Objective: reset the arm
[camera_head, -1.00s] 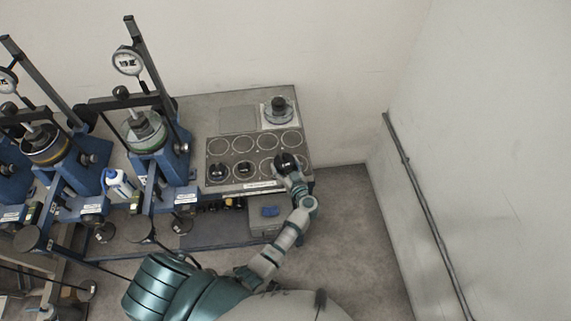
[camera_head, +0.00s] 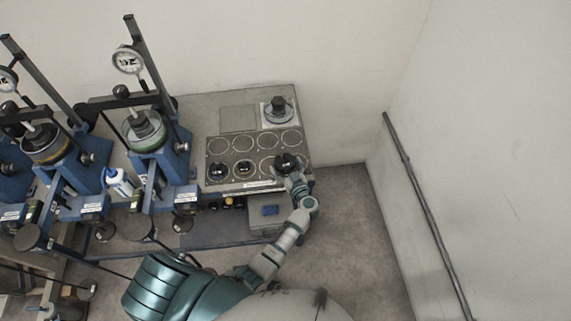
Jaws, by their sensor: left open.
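My left gripper (camera_head: 292,172) is at the front right corner of the grey tray (camera_head: 228,187) with ringed places. It is open. A round black piece (camera_head: 285,160) sits in the front right ring, right at the fingertips; I cannot tell whether the fingers touch it. The fingers themselves are small and partly merge with the dark piece. My arm reaches up to the tray from the bottom of the view, bent at the elbow. My right gripper is not in view.
Two more black pieces (camera_head: 244,168) sit in the tray's front left rings. A dark round piece (camera_head: 279,108) stands on a pale square behind. Blue lever frames (camera_head: 172,160) with dials fill the left. A wall rail (camera_head: 428,200) runs at right; floor between is clear.

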